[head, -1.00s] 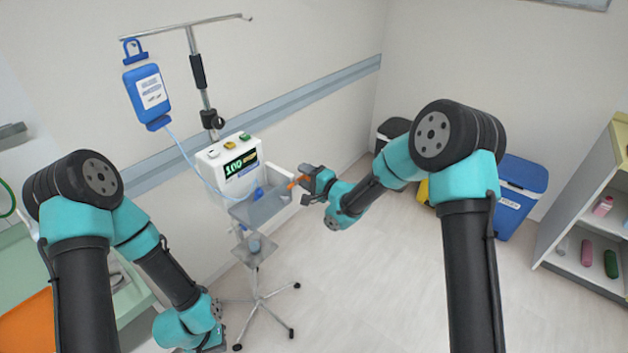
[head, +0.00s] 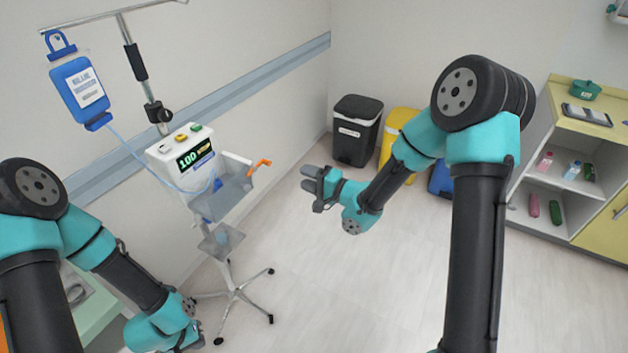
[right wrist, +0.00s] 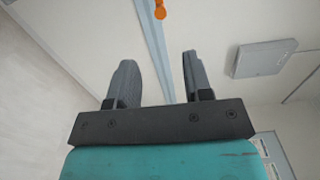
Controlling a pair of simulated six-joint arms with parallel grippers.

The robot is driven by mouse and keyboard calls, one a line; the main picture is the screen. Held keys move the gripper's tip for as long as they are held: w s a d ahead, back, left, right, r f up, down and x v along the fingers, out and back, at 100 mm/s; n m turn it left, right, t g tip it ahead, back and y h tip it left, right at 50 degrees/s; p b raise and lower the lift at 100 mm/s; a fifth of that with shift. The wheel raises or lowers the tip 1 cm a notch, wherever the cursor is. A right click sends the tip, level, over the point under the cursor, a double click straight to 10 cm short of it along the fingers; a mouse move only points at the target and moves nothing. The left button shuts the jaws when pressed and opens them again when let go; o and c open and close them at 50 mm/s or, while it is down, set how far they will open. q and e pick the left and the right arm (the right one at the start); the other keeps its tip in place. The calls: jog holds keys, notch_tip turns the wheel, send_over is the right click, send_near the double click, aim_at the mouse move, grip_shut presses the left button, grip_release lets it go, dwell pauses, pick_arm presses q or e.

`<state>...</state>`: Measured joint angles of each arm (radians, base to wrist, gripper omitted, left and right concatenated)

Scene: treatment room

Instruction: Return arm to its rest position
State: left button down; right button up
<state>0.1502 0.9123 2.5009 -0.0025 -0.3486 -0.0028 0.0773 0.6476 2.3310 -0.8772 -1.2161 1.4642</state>
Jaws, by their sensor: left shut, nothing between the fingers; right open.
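My right gripper (head: 316,186) is open and empty in mid-air, to the right of the infusion stand in the head view. Its two dark fingers stand apart with nothing between them in the right wrist view (right wrist: 160,85). My left arm reaches down at the lower left of the head view; the left fingers are at or past the bottom edge and cannot be made out. The white pump (head: 181,158) shows 100 on its display. An orange lever (head: 259,164) sits at the right edge of the grey tray (head: 235,187) beside the pump, apart from my right gripper.
A blue fluid bag (head: 80,93) hangs from the pole, with a tube to the pump. The wheeled stand base (head: 236,293) is on the floor. A black bin (head: 356,130), a yellow bin (head: 398,125) and a shelf unit (head: 545,212) stand behind. The middle floor is clear.

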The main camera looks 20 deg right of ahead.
jog(key=shift+v, duration=0.9)
jog(key=s+d+f+n+g+h, duration=0.2)
jog(key=s+f+g+h, duration=0.15)
jog(key=f, duration=0.65)
jog(key=s+d+f+n+g+h, duration=0.15)
jog(key=s+f+h, duration=0.3)
jog(key=f, duration=0.55)
jog(key=s+d+f+n+g+h, duration=0.1)
jog(key=s+f+n+g, duration=0.2)
jog(key=s, duration=1.3)
notch_tip(320, 180, down, 5)
jog(key=g, duration=0.3)
jog(key=shift+d+f+n+g, duration=0.25)
jog(key=shift+d+n+g, duration=0.1)
jog(key=shift+g, duration=0.05)
